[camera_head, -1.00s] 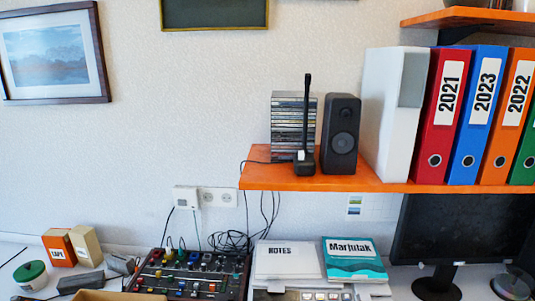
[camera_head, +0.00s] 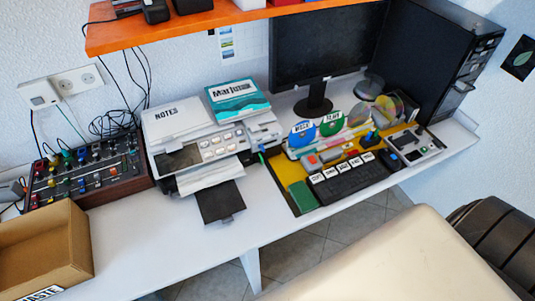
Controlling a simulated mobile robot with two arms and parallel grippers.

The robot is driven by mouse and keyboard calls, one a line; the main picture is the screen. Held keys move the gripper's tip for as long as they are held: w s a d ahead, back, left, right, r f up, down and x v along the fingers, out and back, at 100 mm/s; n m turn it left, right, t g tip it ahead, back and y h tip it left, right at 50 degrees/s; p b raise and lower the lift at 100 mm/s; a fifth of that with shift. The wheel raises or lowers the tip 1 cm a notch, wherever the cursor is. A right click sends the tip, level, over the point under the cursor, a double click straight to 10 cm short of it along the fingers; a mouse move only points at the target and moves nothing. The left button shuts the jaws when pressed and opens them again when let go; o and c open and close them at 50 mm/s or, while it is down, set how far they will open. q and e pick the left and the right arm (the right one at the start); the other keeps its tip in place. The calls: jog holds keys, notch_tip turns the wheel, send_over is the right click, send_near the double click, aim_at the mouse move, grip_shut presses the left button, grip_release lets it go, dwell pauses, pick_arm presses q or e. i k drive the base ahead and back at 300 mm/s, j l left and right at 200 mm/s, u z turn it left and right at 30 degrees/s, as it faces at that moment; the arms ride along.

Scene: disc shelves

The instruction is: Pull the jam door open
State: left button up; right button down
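A white and grey printer (camera_head: 245,137) stands on the white desk, left of the monitor. A booklet marked NOTES (camera_head: 178,116) and a teal book (camera_head: 237,97) lie on top of it. Its front has several pale buttons (camera_head: 221,145) and a dark recess (camera_head: 180,159) to their left. A black tray (camera_head: 220,202) sticks out low at the front, with pale paper (camera_head: 208,174) above it. No part is labelled as the jam door, and I cannot tell which panel it is. Neither gripper is in view.
A mixer (camera_head: 87,172) with cables and a cardboard box (camera_head: 42,245) stand left of the printer. To its right are a desk organiser with a black keyboard (camera_head: 350,183), a monitor (camera_head: 322,45) and a black computer case (camera_head: 432,72). An orange shelf (camera_head: 180,27) overhangs the back.

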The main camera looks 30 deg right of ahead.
aim_at(259, 156)
jog(key=k+l+z, duration=0.2)
jog(key=l, duration=0.25)
jog(key=l+z, duration=0.25)
jog(key=l, duration=0.25)
jog(key=k+l+z, duration=0.2)
jog(key=l, duration=0.3)
jog(key=i, duration=0.1)
